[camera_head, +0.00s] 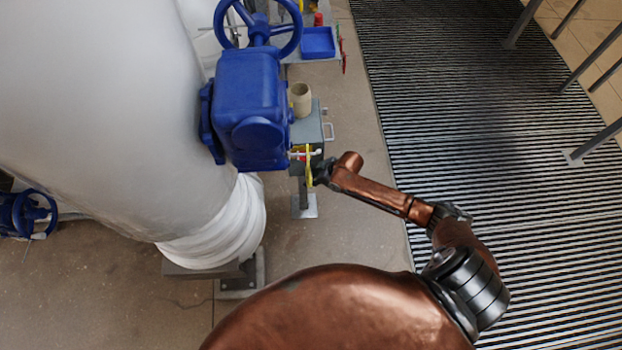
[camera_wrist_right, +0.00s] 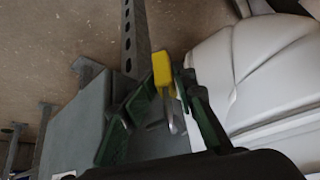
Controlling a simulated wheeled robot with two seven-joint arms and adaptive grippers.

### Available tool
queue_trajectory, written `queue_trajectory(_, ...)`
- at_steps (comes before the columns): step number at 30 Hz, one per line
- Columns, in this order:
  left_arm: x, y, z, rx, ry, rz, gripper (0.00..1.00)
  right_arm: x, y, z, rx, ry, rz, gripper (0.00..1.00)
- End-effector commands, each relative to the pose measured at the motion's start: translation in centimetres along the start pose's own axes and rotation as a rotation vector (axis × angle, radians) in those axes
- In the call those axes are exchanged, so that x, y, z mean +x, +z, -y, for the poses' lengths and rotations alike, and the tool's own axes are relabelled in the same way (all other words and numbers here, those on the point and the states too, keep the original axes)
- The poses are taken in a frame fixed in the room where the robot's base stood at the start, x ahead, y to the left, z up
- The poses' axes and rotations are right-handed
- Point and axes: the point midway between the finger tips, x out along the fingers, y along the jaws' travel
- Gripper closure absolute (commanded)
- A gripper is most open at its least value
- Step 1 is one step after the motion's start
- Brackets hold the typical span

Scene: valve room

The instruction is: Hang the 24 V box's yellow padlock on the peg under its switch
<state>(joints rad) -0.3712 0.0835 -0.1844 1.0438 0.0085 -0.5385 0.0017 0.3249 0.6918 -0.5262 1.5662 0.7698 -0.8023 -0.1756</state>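The grey-green box (camera_head: 307,132) stands on a post beside the large pipe in the head view. Red, white and yellow parts show at its front; the switch and peg are too small to tell apart. My right gripper (camera_head: 320,172) is at this front, close to a yellow piece (camera_head: 309,166). In the right wrist view, the yellow padlock (camera_wrist_right: 162,68) has its grey shackle toward the camera. The green-padded fingers of my right gripper (camera_wrist_right: 165,82) lie on either side of it, tips close to its body; contact is unclear. My left gripper is not in view.
A blue valve actuator (camera_head: 250,110) with a handwheel stands just left of the box. A beige cup (camera_head: 301,98) is on the box. A blue tray (camera_head: 318,42) lies behind it. The white wrapped pipe (camera_wrist_right: 265,70) is close to the right finger. Grating (camera_head: 480,150) covers the right.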

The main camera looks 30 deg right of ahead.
Motion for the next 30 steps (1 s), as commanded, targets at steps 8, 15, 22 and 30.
queue_trajectory(8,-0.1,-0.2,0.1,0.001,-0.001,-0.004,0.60,-2.4,-0.2,-0.5,-0.004,0.009,-0.004,0.67)
queue_trajectory(15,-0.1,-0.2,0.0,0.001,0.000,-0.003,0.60,-7.4,-0.1,-0.2,-0.005,0.006,-0.002,0.67)
queue_trajectory(22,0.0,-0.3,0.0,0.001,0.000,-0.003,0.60,-11.0,-0.1,-0.1,-0.003,0.003,-0.001,0.67)
queue_trajectory(30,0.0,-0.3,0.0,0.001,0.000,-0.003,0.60,-12.1,-0.1,0.0,-0.001,0.001,-0.001,0.67)
